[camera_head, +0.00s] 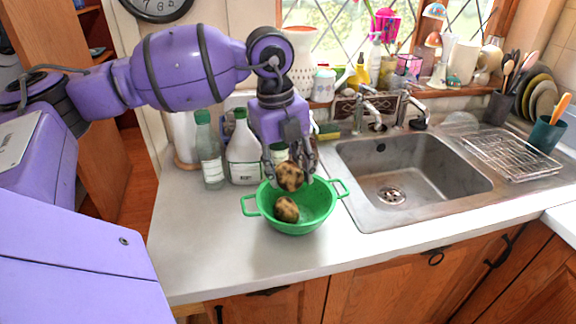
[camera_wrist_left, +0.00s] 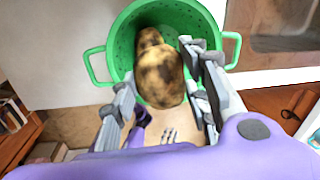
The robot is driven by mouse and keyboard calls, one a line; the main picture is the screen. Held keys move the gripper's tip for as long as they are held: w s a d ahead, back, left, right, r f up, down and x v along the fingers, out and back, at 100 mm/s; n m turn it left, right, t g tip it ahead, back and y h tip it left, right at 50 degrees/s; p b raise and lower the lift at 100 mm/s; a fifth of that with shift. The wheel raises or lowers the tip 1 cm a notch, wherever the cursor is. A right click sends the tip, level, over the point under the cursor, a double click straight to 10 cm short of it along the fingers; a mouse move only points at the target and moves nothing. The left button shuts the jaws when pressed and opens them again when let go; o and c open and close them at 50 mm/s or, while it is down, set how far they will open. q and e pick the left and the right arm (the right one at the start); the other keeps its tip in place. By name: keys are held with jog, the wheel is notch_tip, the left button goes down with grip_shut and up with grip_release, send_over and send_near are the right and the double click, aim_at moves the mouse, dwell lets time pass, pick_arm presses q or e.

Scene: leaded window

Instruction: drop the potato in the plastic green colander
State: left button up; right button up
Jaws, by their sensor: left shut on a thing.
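The green plastic colander (camera_head: 318,207) stands on the white counter, left of the sink. My left gripper (camera_head: 290,172) is above the colander, pointing down, shut on a brown, dark-spotted potato (camera_head: 290,177). The held potato is over the colander's opening. A second similar potato (camera_head: 286,209) lies inside the colander. In the left wrist view, the held potato (camera_wrist_left: 160,78) is between the fingers (camera_wrist_left: 160,90), with the colander (camera_wrist_left: 122,45) behind it and the other potato (camera_wrist_left: 148,38) partly hidden. My right gripper is not in view.
Bottles (camera_head: 208,150) and a white bottle (camera_head: 243,152) stand close behind the colander. The steel sink (camera_head: 410,170) is to the right, with a wire rack (camera_head: 512,155) beyond it. The counter (camera_head: 210,250) in front and left is clear.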

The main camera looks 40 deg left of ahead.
aim_at(280, 170)
pick_arm(q)
jog(key=o, duration=1.1)
jog(key=shift+o, duration=0.9)
notch_tip(280, 170, up, 12)
jog(key=s, duration=0.1)
jog(key=shift+s+a, duration=0.15)
jog(key=shift+a, duration=0.25)
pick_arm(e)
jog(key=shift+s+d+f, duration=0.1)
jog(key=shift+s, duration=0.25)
